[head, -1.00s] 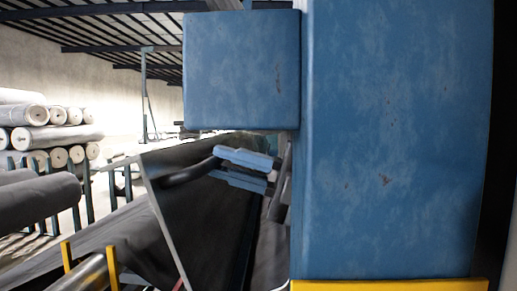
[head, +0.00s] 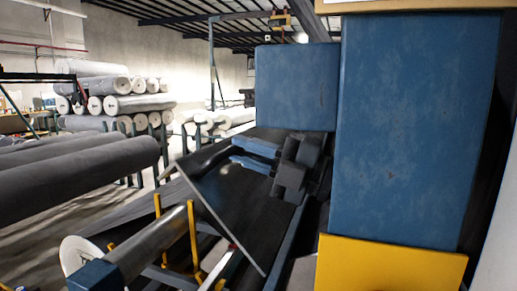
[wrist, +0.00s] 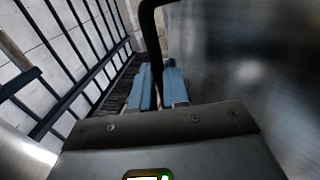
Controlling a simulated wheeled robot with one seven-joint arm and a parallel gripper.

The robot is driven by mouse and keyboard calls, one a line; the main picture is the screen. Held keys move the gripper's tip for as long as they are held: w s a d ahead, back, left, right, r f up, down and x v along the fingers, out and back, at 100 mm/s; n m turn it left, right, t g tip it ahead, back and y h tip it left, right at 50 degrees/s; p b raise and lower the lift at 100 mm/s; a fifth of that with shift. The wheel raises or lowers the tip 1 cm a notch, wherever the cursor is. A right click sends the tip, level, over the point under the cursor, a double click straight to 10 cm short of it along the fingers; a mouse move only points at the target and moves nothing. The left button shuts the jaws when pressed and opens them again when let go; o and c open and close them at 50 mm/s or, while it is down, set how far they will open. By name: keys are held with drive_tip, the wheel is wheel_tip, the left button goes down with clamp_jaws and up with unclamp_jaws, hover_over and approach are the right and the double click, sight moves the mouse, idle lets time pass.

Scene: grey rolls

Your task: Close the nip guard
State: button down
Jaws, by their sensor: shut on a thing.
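The nip guard (head: 222,212) is a dark, see-through panel with a pale edge, left of the blue machine housing in the head view. It stands tilted over a dark sheet. A black bar handle (head: 196,161) is at its upper part. My gripper (head: 244,155) has blue fingers closed around this handle. In the wrist view the black handle (wrist: 149,25) curves down between the two blue fingers (wrist: 158,88). The exact contact is partly hidden by the fingers.
A blue machine housing (head: 400,130) with a yellow base panel (head: 385,265) stands close on the right. A metal roller (head: 150,243) and yellow posts (head: 193,237) are in front, lower left. Grey rolls (head: 80,165) lie on racks at the left.

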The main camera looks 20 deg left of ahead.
drive_tip(key=shift+s+r, duration=0.1)
drive_tip(key=shift+r, duration=0.6)
drive_tip(key=c, duration=1.3)
unclamp_jaws()
drive_tip(key=shift+c, duration=0.2)
drive_tip(key=shift+o, duration=1.1)
drive_tip(key=shift+f, duration=0.15)
drive_tip(key=shift+f, duration=0.15)
drive_tip(key=b+v, duration=0.1)
drive_tip(key=v, duration=0.6)
drive_tip(key=shift+d, duration=0.3)
drive_tip(key=shift+f, duration=0.1)
